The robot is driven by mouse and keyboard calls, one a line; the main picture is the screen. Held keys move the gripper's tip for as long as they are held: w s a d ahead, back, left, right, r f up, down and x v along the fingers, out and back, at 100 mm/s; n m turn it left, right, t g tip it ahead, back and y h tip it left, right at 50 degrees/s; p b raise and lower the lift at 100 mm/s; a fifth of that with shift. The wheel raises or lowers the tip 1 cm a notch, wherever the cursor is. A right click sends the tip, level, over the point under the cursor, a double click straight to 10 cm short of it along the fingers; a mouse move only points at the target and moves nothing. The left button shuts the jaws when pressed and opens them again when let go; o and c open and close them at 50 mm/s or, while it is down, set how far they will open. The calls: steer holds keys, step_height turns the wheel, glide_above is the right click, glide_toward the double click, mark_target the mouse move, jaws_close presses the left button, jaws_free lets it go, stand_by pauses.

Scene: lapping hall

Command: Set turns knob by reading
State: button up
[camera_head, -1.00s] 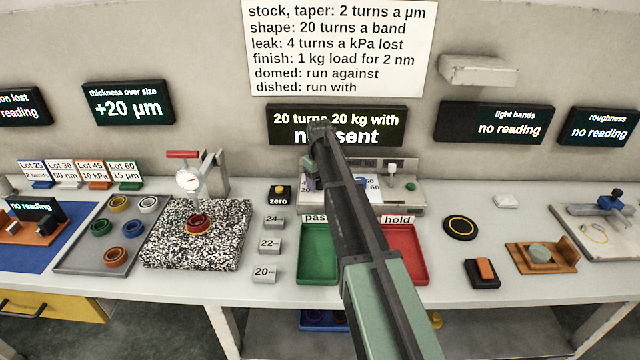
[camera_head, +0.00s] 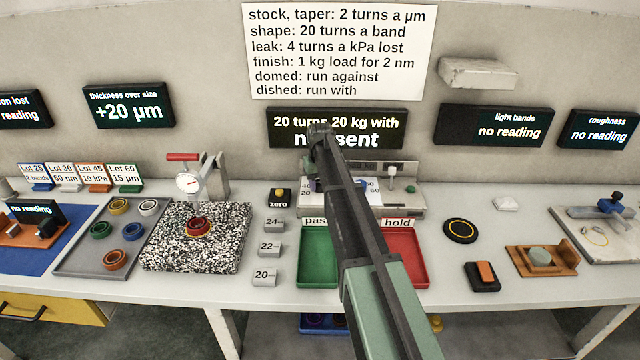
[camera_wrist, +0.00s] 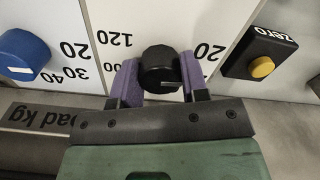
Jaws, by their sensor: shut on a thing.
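My gripper (camera_wrist: 158,82) has its two purple fingers on either side of a black knob (camera_wrist: 159,66) and is shut on it. The thickness display (camera_head: 128,105) reads +20 µm. A dial gauge (camera_head: 188,182) stands over a red ring (camera_head: 198,226) on a speckled plate (camera_head: 160,252).
A blue load knob (camera_wrist: 22,55) and the zero button (camera_wrist: 262,67) flank the black knob. A green pass tray (camera_head: 318,270) and red hold tray (camera_head: 412,262) lie in front of the panel. A rule sheet (camera_head: 338,55) gives stock, taper: 2 turns a µm.

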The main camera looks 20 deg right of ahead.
steer(key=m, duration=0.5)
steer(key=shift+m, duration=0.3)
stand_by(0.4)
steer(key=o, duration=0.9)
steer(key=shift+o, duration=0.2)
step_height(320, 180, up, 11)
steer(key=p, duration=1)
steer(key=shift+p, duration=0.4)
steer(key=shift+f, duration=0.1)
